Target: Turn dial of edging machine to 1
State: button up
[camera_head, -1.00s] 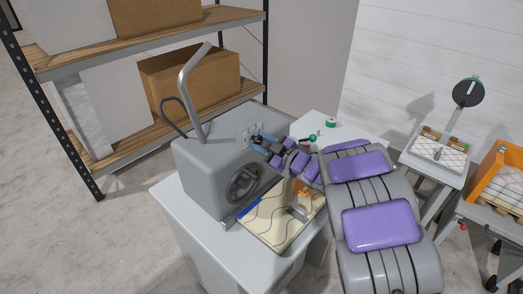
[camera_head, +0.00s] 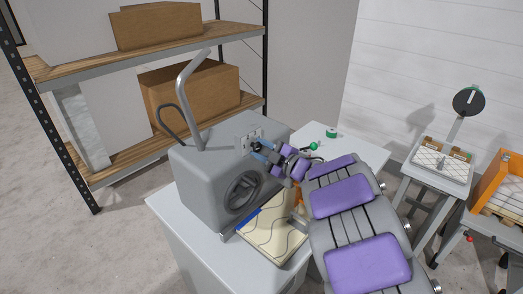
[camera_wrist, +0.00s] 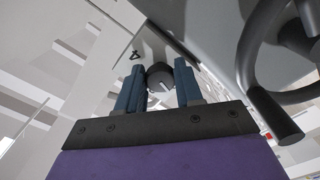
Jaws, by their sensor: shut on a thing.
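The edging machine (camera_head: 205,160) is a grey box with a bent tube handle on top and a dark handwheel (camera_head: 243,192) on its front. The handwheel (camera_wrist: 262,60) is large at the right of the wrist view. My gripper (camera_head: 257,148) is at the machine's upper right front, beside a light plate (camera_head: 250,138). In the wrist view my gripper (camera_wrist: 159,88) has its two blue fingers on either side of the round black dial (camera_wrist: 160,76), shut on it. A pale mark shows on the dial. Its number scale cannot be read.
The machine stands on a white table (camera_head: 185,235) with a patterned fabric panel (camera_head: 272,232) in front. A green-topped spool (camera_head: 331,133) lies behind my arm. Shelves with cardboard boxes (camera_head: 192,87) stand at the back left. A small side table (camera_head: 440,165) is at right.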

jog(key=o, duration=1)
jog(key=shift+a, duration=0.1)
jog(key=p+v, duration=0.1)
jog(key=v, duration=1.6)
jog(key=shift+s+f, duration=0.1)
jog(key=shift+f, duration=0.05)
